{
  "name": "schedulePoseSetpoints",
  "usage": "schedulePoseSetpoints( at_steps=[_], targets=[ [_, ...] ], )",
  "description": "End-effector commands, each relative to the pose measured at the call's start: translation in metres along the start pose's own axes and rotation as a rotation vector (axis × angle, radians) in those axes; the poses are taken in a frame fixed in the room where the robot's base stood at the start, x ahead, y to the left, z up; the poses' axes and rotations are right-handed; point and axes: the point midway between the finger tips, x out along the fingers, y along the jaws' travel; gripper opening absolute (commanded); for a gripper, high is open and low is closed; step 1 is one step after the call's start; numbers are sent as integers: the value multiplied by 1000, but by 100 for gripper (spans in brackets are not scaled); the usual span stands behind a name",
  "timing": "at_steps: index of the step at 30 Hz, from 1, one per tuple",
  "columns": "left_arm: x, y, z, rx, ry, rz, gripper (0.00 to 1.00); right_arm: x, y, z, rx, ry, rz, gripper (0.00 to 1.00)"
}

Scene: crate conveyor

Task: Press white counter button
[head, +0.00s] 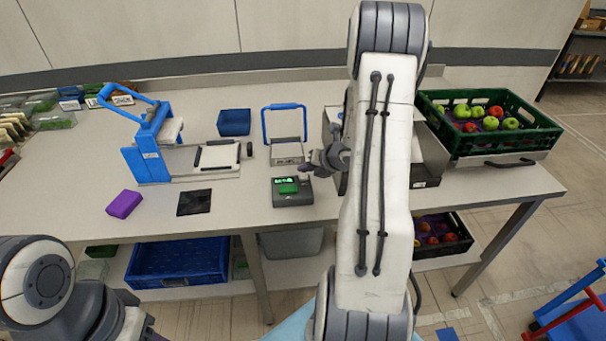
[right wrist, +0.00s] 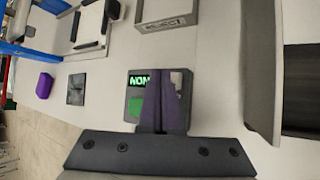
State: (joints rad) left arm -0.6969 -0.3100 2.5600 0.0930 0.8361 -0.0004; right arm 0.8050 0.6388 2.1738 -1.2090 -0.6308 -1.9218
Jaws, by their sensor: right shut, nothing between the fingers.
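The counter (head: 292,192) is a dark grey box on the table with a lit green display and a green button. In the right wrist view the counter (right wrist: 133,105) shows its green button (right wrist: 137,105) at left and a small white button (right wrist: 176,77) at upper right. My right gripper (head: 306,169) is shut and empty, over the counter's far right part. In the right wrist view its fingers (right wrist: 167,108) cover part of the counter, with their tips just below the white button; contact cannot be told. My left arm is at the lower left, its fingers not clearly visible.
A blue-handled press (head: 152,150) stands at left, and a frame with a blue handle (head: 287,152) behind the counter. A blue bin (head: 234,122), purple block (head: 124,204) and black pad (head: 194,202) are nearby. A green crate (head: 545,137) of apples is at right.

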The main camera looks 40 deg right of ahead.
Motion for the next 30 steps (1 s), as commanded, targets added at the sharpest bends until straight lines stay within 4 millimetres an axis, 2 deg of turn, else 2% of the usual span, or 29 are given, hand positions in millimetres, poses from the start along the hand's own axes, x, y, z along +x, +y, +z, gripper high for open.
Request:
schedulePoseSetpoints(
  at_steps=[11,24,30],
  targets=[
    [-2,0,0,0,0,0,50,-2,2,2,0,0,0,0],
    [-34,2,-2,0,0,0,50,-32,23,23,0,-1,0,0],
    [-39,3,-2,0,0,0,50,-36,26,26,0,1,0,0]
  ],
)
